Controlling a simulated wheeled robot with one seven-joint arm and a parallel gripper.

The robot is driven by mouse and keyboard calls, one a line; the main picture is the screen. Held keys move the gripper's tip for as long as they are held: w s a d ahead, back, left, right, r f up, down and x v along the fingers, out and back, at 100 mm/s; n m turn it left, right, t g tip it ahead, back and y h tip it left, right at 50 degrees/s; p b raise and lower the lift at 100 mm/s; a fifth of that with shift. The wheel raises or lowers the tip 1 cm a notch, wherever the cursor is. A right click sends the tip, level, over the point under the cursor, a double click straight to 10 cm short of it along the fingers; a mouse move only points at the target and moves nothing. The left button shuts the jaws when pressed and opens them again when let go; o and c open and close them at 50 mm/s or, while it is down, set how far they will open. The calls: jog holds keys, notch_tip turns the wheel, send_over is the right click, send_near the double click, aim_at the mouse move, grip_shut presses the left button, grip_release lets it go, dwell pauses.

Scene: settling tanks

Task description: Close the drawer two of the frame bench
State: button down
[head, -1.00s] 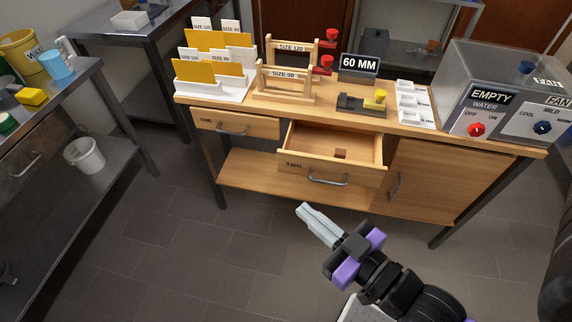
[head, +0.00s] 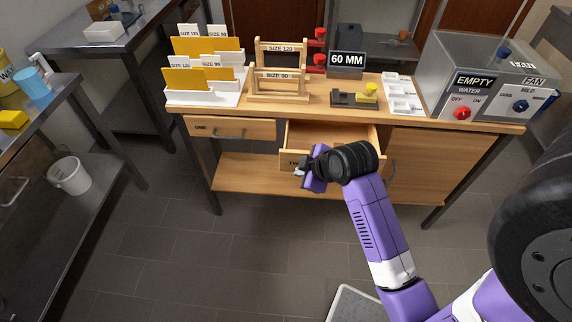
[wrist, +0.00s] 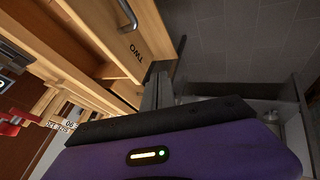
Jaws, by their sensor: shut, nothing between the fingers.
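Drawer two (head: 291,158) of the wooden frame bench (head: 235,164) stands open, pulled out from under the top. My forearm and wrist hide much of its front and its handle in the head view. My gripper (head: 299,173) is in front of the drawer's left part, fingers pointing left. In the wrist view the drawer front (wrist: 150,22) with its "TWO" label and metal handle (wrist: 127,12) shows beyond my gripper (wrist: 158,85). The fingers are together and hold nothing. They appear close to the drawer front; I cannot tell whether they touch it.
Drawer one (head: 232,129) is shut, to the left. A cupboard door (head: 430,170) is on the right. Card racks (head: 205,95), wooden frames (head: 280,85) and a grey tank unit (head: 480,80) stand on the bench top.

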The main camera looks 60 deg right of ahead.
jog(key=shift+w+d+f+p, duration=0.1)
jog(key=shift+w+d+f, duration=1.05)
jog(key=shift+f, duration=0.2)
jog(key=shift+w+d+f+p, duration=0.1)
jog(key=shift+w+d+f, duration=0.95)
jog(key=shift+f, duration=0.25)
jog(key=shift+w+d+f+p, duration=0.1)
jog(key=shift+w+d+f, duration=0.95)
jog(key=shift+w+f, duration=0.25)
jog(key=shift+s, duration=0.1)
jog(key=b, duration=0.5)
send_over(293, 142)
jog(key=a, duration=0.1)
jog(key=shift+s+f, duration=0.15)
jog(key=shift+s, duration=0.05)
jog(key=shift+w+d+r, duration=0.2)
jog(key=shift+d, duration=0.3)
